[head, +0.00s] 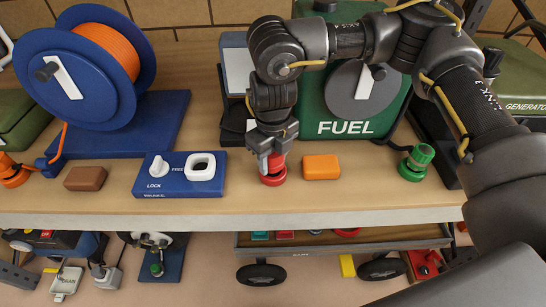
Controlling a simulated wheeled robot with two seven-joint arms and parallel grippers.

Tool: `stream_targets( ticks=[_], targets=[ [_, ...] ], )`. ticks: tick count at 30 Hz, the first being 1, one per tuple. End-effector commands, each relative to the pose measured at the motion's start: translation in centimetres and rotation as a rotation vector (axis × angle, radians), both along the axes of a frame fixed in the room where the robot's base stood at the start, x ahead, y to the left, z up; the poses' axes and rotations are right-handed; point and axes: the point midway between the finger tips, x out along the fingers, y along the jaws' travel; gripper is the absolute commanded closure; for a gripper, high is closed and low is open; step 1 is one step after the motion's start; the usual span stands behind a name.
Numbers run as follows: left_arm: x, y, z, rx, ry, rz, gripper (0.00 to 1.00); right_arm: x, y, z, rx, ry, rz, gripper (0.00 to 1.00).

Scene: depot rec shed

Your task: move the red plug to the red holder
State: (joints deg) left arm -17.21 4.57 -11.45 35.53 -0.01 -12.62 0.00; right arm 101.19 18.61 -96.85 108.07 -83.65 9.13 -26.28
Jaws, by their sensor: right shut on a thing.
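The red plug (273,175) is at the front part of the wooden bench, between a blue lock panel and an orange block. My right gripper (271,154) points down from above and is shut on its top. The plug's wide lower end is at or just above the bench top; I cannot tell whether it touches. I cannot make out a red holder for certain; a red item (425,264) shows below the bench at the lower right, too small to identify. My left gripper is not in view.
The blue lock panel (150,187) and orange block (321,167) flank the plug closely. A green plug (417,163) stands further right, a brown block (85,179) left. A green fuel can (318,90) and blue cable reel (110,95) stand behind. The bench's front edge (200,219) is near.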

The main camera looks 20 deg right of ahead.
Motion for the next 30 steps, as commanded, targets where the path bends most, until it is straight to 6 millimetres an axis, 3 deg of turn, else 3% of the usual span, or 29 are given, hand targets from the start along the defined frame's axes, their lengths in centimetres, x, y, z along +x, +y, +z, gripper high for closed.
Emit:
stream_targets(
  ticks=[13, 14, 19, 30],
  targets=[
    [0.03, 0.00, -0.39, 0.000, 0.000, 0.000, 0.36, 0.03, 0.04, -0.52, 0.001, -0.002, 0.000, 0.81],
    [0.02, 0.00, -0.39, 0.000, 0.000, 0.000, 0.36, 0.03, 0.04, -0.52, 0.000, -0.001, 0.000, 0.57],
    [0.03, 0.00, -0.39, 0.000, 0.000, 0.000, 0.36, 0.02, 0.02, -0.53, 0.000, -0.001, 0.000, 0.34],
    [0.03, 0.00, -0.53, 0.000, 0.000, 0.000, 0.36, 0.05, 0.02, -0.06, 0.000, -0.001, 0.000, 0.33]
  ],
)
